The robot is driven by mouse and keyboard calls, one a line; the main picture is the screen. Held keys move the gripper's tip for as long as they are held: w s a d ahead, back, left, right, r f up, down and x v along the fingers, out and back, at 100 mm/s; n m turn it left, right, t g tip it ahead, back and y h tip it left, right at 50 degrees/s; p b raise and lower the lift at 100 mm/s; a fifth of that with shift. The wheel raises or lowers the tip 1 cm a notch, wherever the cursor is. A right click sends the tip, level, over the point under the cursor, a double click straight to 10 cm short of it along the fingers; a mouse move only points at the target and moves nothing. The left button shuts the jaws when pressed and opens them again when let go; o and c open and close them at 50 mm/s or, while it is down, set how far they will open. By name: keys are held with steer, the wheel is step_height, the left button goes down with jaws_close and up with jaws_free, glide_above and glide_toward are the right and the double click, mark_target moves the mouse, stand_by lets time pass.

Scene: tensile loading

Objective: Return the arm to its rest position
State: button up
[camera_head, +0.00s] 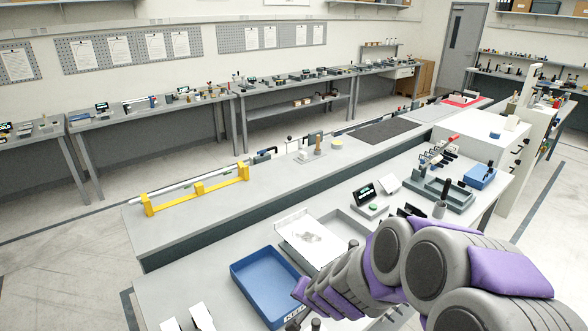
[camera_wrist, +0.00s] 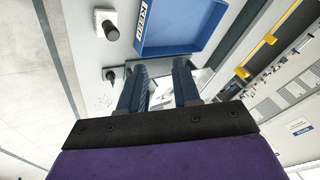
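My arm (camera_head: 385,262), grey with purple covers, reaches in from the lower right over the near bench (camera_head: 180,285). Its far end is close to the blue tray (camera_head: 240,272) and the white sheet (camera_head: 312,238); the fingers cannot be made out in the head view. In the wrist view, my gripper (camera_wrist: 160,75) shows two blue-grey fingers apart, with a clear gap and nothing visibly held between them. The blue tray, with a "KEEP" label, also shows beyond the fingers in the wrist view (camera_wrist: 170,50).
A small display with a green button (camera_head: 368,200), a grey-green tray (camera_head: 452,192) and a blue box (camera_head: 480,177) stand on the bench. A yellow-framed fixture (camera_head: 198,188) sits on the raised shelf. Open floor (camera_head: 60,265) lies to the left.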

steer(key=s+r+n+g+y+b, duration=0.1)
steer(key=s+r+n+g+b, duration=0.1)
steer(key=s, duration=0.5)
steer(key=s+r+n+g+b, duration=0.2)
steer(key=s+n, duration=0.1)
steer(key=s, duration=0.5)
steer(key=s+d+g+h+b, duration=0.1)
steer(key=s+d+g, duration=0.1)
steer(key=s+d, duration=0.3)
steer(key=s+d+r+g+h+b, duration=0.1)
steer(key=s+d, duration=0.5)
steer(key=s, duration=0.7)
steer(key=shift+s+d+g+h+b, duration=0.25)
steer(key=shift+g+h+b, duration=0.25)
steer(key=shift+h, duration=0.3)
